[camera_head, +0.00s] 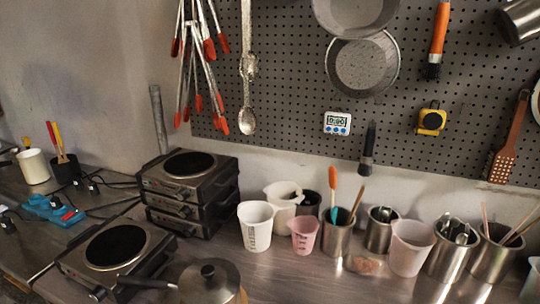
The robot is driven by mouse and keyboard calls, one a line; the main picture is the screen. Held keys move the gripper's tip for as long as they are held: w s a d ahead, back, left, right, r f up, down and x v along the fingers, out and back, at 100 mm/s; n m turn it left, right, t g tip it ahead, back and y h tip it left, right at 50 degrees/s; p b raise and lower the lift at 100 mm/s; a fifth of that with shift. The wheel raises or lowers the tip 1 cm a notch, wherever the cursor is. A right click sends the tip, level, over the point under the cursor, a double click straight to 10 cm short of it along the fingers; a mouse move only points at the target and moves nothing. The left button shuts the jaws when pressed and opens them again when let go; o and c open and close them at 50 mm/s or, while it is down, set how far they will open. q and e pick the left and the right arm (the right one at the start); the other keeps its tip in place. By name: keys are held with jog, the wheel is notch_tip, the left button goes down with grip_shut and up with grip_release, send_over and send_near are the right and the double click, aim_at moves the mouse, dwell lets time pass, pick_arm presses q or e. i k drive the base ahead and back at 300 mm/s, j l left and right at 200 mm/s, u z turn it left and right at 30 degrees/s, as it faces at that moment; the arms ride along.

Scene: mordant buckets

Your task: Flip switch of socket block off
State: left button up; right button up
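A blue socket block (50,206) lies on the metal counter at the left, beyond the single hot plate. A small red part (69,215), which looks like its switch, sits at the block's near right end. Whether it is on or off is too small to tell. Dark plugs and cables lie around the block. Neither of my grippers shows in this view.
A single hot plate (115,247) stands in front of the block, with a lidded metal pot (208,284) beside it. Stacked hot plates (190,190) stand to the right. A white cup (33,167) and a dark cup stand behind. Cups and metal containers line the right.

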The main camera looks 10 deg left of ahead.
aim_at(70, 214)
jog(key=u, duration=1.85)
jog(key=k+j, duration=0.1)
jog(key=j, duration=0.85)
jog(key=i+j, duration=0.15)
jog(key=j, duration=0.15)
jog(key=i+j+z, duration=0.2)
jog(key=i+j, duration=0.15)
jog(key=j, duration=0.3)
jog(key=i+j, duration=0.15)
jog(key=j, duration=0.2)
jog(key=i+j+z, duration=0.1)
jog(key=j, duration=0.25)
jog(key=i+j, duration=0.2)
jog(key=j, duration=0.15)
jog(key=i+l+z, duration=0.1)
jog(key=i, duration=0.35)
jog(key=i+l, duration=0.1)
jog(key=i, duration=0.4)
jog(key=z, duration=0.05)
